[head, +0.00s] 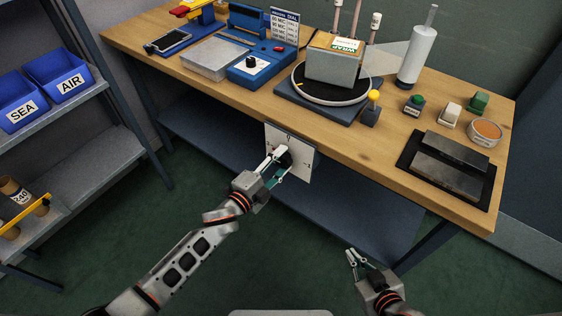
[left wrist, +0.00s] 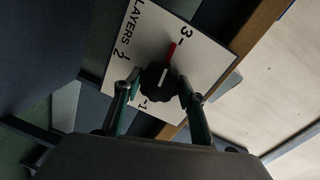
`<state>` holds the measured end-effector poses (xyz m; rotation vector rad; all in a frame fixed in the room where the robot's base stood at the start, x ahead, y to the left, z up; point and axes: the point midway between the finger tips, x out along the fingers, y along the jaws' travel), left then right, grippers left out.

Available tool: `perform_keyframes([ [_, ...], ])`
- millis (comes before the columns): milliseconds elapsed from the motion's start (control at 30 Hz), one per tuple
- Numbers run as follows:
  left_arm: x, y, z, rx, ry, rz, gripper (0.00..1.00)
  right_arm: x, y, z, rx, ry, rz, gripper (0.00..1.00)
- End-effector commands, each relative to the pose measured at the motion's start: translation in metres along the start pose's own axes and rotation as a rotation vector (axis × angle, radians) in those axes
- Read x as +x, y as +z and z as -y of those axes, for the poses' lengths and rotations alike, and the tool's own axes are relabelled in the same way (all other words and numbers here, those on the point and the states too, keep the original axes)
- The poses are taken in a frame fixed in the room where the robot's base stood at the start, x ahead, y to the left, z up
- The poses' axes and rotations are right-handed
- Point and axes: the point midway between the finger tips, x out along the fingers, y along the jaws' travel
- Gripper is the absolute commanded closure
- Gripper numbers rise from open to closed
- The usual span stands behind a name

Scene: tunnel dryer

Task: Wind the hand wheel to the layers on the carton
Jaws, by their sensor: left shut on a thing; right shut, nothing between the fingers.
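The hand wheel (left wrist: 158,82) is a small black knob with a white line, on a white dial plate (left wrist: 140,40) lettered LAYERS with numbers 1, 2 and 3. A red pointer (left wrist: 171,50) extends from the knob close to the 3. The plate also shows on the table's front edge in the head view (head: 301,168). My left gripper (left wrist: 158,84) is shut on the wheel, one finger on each side. The carton (head: 333,62) stands on the round turntable; its label reads WRAP, but the smaller print is unreadable. My right gripper (head: 357,258) is shut and empty, low in front of the table.
A yellow-topped knob (head: 374,95) stands by the turntable (head: 310,97). A blue box (head: 255,67) with a dial, a white roll (head: 418,58) and dark metal plates (head: 450,155) are on the table. A shelf (head: 85,110) with blue bins is at left. Floor in front is clear.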

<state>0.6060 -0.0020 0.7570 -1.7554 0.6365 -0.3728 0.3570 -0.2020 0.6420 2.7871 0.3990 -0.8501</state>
Motion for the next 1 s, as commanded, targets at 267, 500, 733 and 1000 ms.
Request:
perform_keyframes([
  [267,-0.0008,0.0005,-0.0029,0.099,0.003,0.009,0.81,0.0012,0.0006,0.0003,0.001,0.0,-0.003,1.0],
  [500,-0.0007,0.0006,-0.0025,0.124,0.002,0.011,0.81,0.0015,0.001,0.0004,0.001,0.0,-0.003,1.0],
  [733,-0.0008,0.0008,-0.0025,0.124,0.003,0.012,0.81,0.0015,0.0014,0.0005,0.001,0.0,-0.003,1.0],
  [1000,-0.0005,0.0006,-0.0019,0.124,0.002,0.011,0.43,0.0018,0.0036,0.0009,0.0,-0.001,0.001,1.0],
])
